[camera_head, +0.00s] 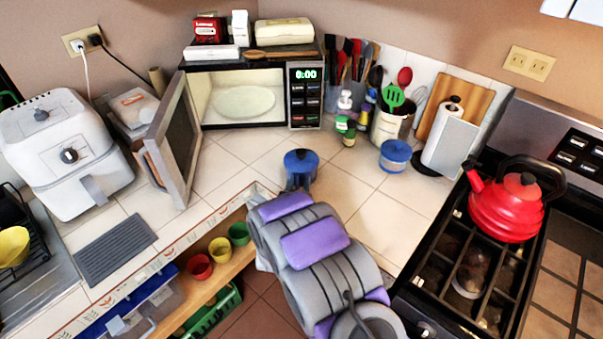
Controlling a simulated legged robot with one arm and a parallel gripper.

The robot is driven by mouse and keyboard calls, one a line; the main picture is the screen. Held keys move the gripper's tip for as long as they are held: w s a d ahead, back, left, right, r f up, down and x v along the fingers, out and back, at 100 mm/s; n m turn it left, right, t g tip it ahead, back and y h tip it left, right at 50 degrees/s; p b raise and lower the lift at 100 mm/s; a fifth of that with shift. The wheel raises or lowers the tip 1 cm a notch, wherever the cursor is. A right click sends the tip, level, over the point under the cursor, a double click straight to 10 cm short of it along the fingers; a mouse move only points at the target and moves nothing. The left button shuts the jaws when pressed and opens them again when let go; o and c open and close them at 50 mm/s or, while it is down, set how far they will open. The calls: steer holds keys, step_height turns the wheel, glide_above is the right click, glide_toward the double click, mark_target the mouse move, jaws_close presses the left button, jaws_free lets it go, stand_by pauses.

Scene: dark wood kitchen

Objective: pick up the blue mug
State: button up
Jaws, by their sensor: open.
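A small round blue object, which looks like the blue mug (301,160), stands on the white tiled counter in front of the microwave. My arm, grey with purple pads, reaches up from the bottom of the view toward it. My gripper (298,183) is at the near side of the blue mug, open. The fingertips are small and partly hidden by my arm, so I cannot tell whether they touch the mug or surround it. The mug's handle cannot be made out.
The open microwave door (172,135) juts out at the left. A red kettle (505,212) sits on the stove. Counter tiles between mug and container are clear.

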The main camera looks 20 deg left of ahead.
steer(key=shift+a+f, duration=0.15)
steer(key=shift+a, duration=0.4)
steer(key=c, duration=0.5)
jaws_close()
steer(key=shift+d, duration=0.3)
steer(key=shift+a, duration=0.25)
steer(key=shift+r, duration=0.2)
